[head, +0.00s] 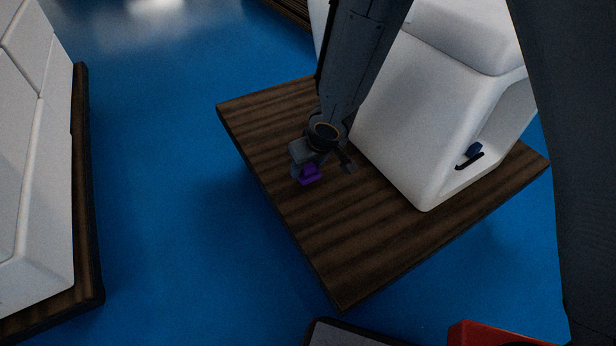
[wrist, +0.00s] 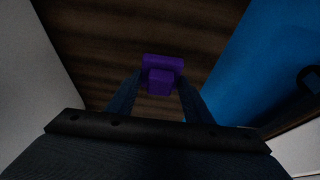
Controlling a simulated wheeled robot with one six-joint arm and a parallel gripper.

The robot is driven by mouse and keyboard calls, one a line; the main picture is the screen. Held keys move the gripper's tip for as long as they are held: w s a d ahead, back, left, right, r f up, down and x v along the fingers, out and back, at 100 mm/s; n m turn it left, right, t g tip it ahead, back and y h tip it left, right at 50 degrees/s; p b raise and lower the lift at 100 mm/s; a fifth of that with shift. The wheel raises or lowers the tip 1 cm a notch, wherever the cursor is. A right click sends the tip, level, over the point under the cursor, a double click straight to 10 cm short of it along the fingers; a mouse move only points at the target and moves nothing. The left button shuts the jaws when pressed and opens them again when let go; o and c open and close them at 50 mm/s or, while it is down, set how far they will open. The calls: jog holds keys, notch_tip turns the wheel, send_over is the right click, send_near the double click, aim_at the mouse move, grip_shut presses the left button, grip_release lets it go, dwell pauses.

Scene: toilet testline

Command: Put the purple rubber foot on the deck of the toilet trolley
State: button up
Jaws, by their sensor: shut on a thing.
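The purple rubber foot (head: 309,174) is a small block with a wider base. My gripper (head: 322,170) is shut on it, over the left part of the trolley's dark wooden deck (head: 340,245). In the wrist view the foot (wrist: 162,76) sits between the two fingertips of my gripper (wrist: 160,82), with the deck (wrist: 90,40) behind it. I cannot tell whether the foot touches the deck or hangs just above it. A white toilet (head: 425,110) stands on the deck to the right of my gripper.
A small dark blue part (head: 473,150) sits in the toilet's side recess. Another trolley (head: 85,200) with white ware stands at the left, across blue floor (head: 170,200). A red object (head: 490,334) shows at the bottom edge. The deck's front part is bare.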

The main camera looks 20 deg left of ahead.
aim_at(308, 176)
jog(key=shift+f+b, duration=1.95)
jog(key=shift+b, duration=0.4)
jog(key=shift+f, duration=0.2)
jog(key=o, duration=1.1)
jog(key=shift+r, duration=0.1)
